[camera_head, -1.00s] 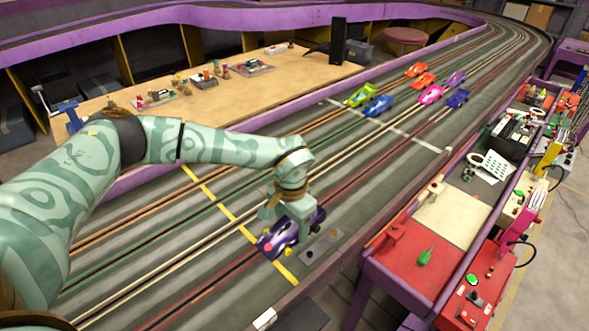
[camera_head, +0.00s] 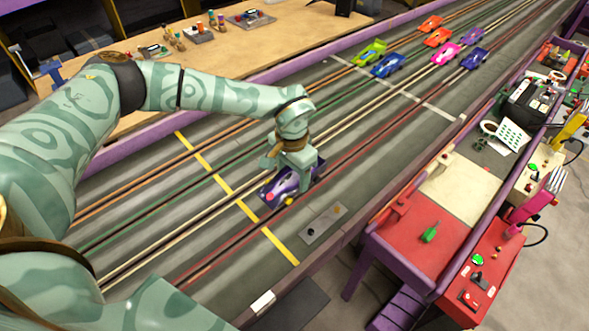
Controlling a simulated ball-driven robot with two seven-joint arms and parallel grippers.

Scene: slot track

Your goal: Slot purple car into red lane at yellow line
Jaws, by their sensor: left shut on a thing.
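The purple car (camera_head: 271,191) has a white and pink nose that points to the lower left. My left gripper (camera_head: 292,172) is shut on it from above and covers its rear middle. The car is at the left of the red lane (camera_head: 383,129), between it and the pale lane, seen from here. I cannot tell whether it touches the track. The yellow line (camera_head: 217,178) crosses the lanes just beyond the car's nose. The red lane's slot shows below and beyond the car. My right gripper is not in view.
Several other cars, among them a green car (camera_head: 370,53) and a blue car (camera_head: 388,65), stand farther up the track by a white line (camera_head: 400,92). A grey plate (camera_head: 322,223) lies near the track's right edge. A red and cream bench (camera_head: 425,235) stands at the right.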

